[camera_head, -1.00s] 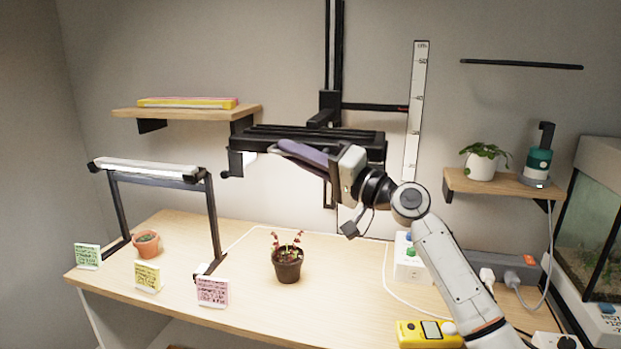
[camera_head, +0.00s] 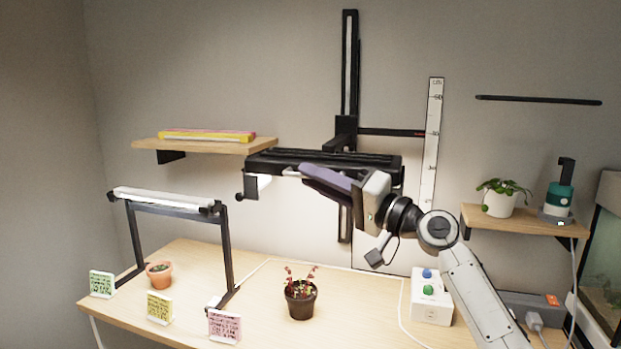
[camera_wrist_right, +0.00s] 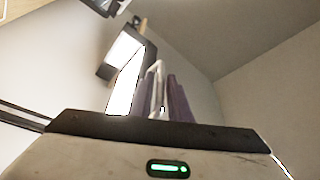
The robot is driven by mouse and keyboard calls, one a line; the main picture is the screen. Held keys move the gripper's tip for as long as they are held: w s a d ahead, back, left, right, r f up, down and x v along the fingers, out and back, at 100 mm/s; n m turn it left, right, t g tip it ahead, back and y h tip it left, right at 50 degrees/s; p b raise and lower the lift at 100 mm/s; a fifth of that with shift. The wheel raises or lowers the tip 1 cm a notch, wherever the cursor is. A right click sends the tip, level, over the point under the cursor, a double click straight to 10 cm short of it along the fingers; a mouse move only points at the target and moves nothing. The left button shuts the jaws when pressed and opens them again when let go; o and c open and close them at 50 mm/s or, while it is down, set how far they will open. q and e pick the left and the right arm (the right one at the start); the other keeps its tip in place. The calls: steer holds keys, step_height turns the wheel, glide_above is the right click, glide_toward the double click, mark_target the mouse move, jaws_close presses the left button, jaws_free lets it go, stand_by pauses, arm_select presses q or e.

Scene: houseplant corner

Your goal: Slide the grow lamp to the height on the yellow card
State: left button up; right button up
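The grow lamp (camera_head: 285,158) is a black bar fixture on a black vertical wall rail (camera_head: 350,65). Its side arm and red-tipped pointer (camera_head: 418,133) reach the white ruler (camera_head: 433,150) at about the second labelled mark from the top. My right gripper (camera_head: 310,176) has purple fingers under the lamp's front; in the right wrist view they stand close on either side of a pale handle-like piece (camera_wrist_right: 157,85). The yellow card (camera_head: 159,307) stands at the table's front edge, its writing too small to read. My left gripper is out of view.
A small dark pot with a reddish plant (camera_head: 301,300) stands below the lamp. A second lamp on a black stand (camera_head: 170,200) straddles a terracotta pot (camera_head: 159,273). Green (camera_head: 102,284) and pink (camera_head: 224,326) cards flank the yellow one. The right shelf (camera_head: 520,222) holds a white pot.

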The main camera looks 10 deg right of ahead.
steer(key=b+v, duration=0.2)
steer(key=v, duration=0.7)
